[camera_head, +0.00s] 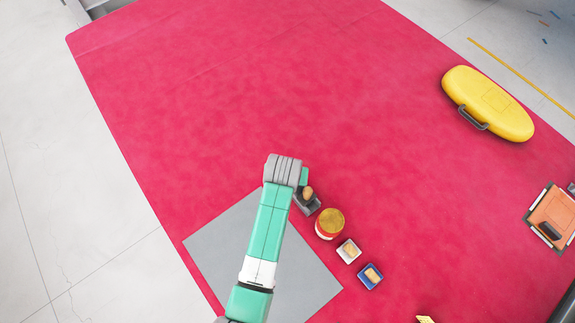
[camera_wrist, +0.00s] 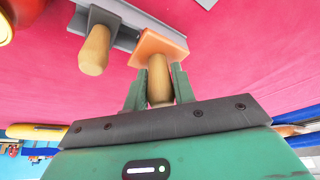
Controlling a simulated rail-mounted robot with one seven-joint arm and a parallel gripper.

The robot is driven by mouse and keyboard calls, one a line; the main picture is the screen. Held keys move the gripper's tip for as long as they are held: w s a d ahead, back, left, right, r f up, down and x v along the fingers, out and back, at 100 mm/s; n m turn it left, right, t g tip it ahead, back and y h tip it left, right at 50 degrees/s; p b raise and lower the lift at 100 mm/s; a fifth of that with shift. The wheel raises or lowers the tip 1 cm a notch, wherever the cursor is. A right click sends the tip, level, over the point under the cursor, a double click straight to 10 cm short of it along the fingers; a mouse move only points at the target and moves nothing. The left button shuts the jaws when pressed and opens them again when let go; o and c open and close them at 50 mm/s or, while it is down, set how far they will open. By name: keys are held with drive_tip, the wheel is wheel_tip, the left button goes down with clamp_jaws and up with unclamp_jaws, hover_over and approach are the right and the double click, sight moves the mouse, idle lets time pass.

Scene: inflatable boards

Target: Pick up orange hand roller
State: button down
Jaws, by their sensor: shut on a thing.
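The orange hand roller (camera_wrist: 160,45) shows in the wrist view as an orange block with a wooden handle. My gripper (camera_wrist: 160,84) is shut on that handle, with one green finger on each side. The orange block is close to a grey holder (camera_wrist: 127,14); I cannot tell whether they touch. A second roller with a grey head and wooden handle (camera_wrist: 93,50) is to its left. In the head view my gripper (camera_head: 304,180) is beside the grey-headed roller (camera_head: 307,192), and my arm hides the orange one.
A red tin with a golden top (camera_head: 330,222), a white tray (camera_head: 348,251) and a blue tray (camera_head: 370,276) stand in a row on the red mat (camera_head: 230,100). A yellow case (camera_head: 490,103) and an orange box (camera_head: 553,218) lie right. The mat's upper middle is clear.

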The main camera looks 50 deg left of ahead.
drive_tip(key=s+d+r, duration=0.1)
drive_tip(key=s+d, duration=0.7)
drive_tip(key=d, duration=0.1)
drive_tip(key=shift+s+r+p, duration=0.15)
drive_tip(key=shift+s+p, duration=0.15)
drive_tip(key=shift+p, duration=0.1)
